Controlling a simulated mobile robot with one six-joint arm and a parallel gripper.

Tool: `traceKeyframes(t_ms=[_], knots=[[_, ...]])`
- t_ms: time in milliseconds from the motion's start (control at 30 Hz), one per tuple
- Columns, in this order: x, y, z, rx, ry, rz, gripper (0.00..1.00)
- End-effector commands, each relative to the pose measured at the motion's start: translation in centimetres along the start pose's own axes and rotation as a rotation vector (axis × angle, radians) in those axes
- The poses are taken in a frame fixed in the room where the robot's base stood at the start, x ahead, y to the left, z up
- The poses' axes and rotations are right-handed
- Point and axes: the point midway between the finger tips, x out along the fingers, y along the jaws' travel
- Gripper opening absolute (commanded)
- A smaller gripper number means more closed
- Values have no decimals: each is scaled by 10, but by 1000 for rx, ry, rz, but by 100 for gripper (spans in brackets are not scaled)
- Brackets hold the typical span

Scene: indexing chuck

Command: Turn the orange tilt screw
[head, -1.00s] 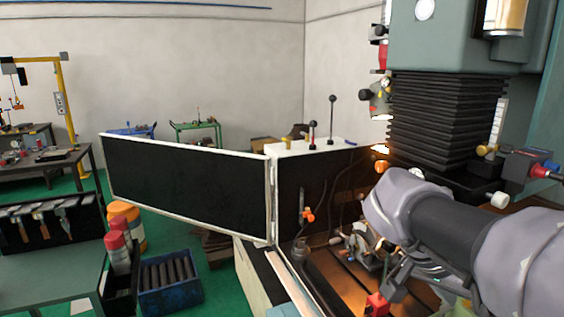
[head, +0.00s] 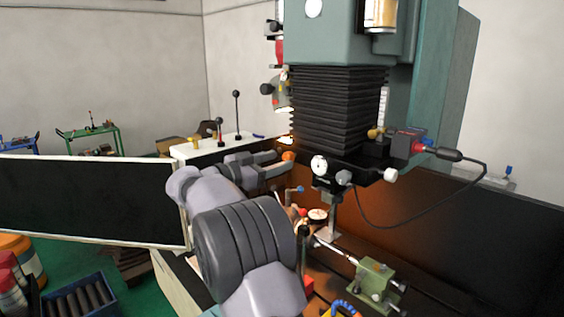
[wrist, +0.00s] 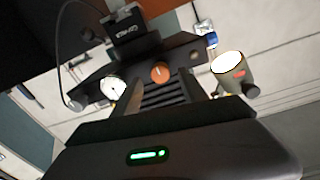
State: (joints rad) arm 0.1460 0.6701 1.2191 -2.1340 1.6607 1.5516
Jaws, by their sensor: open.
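The orange tilt screw (head: 288,155) is a small round orange knob at the lower left of the machine's head, below the black bellows. In the wrist view it shows as an orange disc with a slot mark (wrist: 160,72), set in the dark plate. My gripper (head: 278,163) reaches toward it from the left, fingertips close to the knob. In the wrist view my gripper (wrist: 160,90) is open, with the knob centred between and just beyond its two fingers. I cannot tell whether the fingers touch it.
A dial gauge (head: 319,166) sits right of the screw and also shows in the wrist view (wrist: 113,87). A lamp (wrist: 229,68) stands close on the wrist view's right. Black bellows (head: 337,112) hang above. A green fixture (head: 375,282) stands on the machine bed.

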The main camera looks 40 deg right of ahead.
Motion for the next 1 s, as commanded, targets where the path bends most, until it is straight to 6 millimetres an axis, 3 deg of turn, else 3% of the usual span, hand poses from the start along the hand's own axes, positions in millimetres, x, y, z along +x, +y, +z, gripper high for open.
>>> traceKeyframes(t_ms=[200, 500, 767, 1000], knots=[[28, 0, 0, -2, -1, 0, 50], [32, 0, 0, -1, -1, -1, 50], [31, 0, 0, -1, -1, 0, 1], [31, 0, 0, -11, -1, 0, 0]])
